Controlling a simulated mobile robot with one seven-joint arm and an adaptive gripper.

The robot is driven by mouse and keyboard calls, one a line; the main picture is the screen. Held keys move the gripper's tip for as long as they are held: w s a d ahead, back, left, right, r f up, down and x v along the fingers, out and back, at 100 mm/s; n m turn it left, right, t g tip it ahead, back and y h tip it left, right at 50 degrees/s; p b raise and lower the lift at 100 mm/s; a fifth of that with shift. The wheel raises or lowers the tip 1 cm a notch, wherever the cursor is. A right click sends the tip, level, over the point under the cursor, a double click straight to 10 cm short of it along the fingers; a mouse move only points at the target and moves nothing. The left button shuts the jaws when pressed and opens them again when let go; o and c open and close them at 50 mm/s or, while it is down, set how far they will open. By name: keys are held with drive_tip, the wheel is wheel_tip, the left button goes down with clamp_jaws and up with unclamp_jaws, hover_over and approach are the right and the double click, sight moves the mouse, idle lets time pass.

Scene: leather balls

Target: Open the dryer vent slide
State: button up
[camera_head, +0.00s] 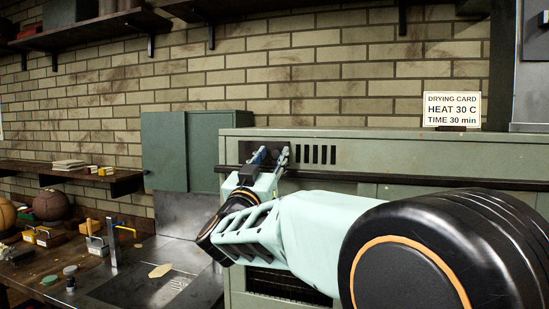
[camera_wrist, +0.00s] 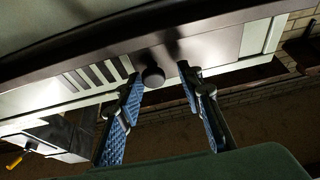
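The dryer (camera_head: 400,152) is a pale green cabinet against the wall. Its front has a row of dark vent slots (camera_head: 316,154), which also show in the wrist view (camera_wrist: 95,75). Beside the slots is the vent slide, a flat plate (camera_wrist: 210,50) with a round dark knob (camera_wrist: 152,76). In the head view my gripper (camera_head: 271,154) is at the dryer front, just left of the visible slots, and covers the knob. In the wrist view my gripper (camera_wrist: 158,73) is open, its blue-padded fingers on either side of the knob. I cannot tell whether they touch it.
A drying card (camera_head: 452,110) stands on the dryer top. A green cabinet (camera_head: 165,150) and a metal work surface (camera_head: 165,270) are to the left. Brown balls (camera_head: 50,204) and small tools lie farther left. A dark ledge (camera_head: 450,181) crosses the dryer front.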

drive_tip(key=shift+d, duration=0.1)
drive_tip(key=v, duration=1.2)
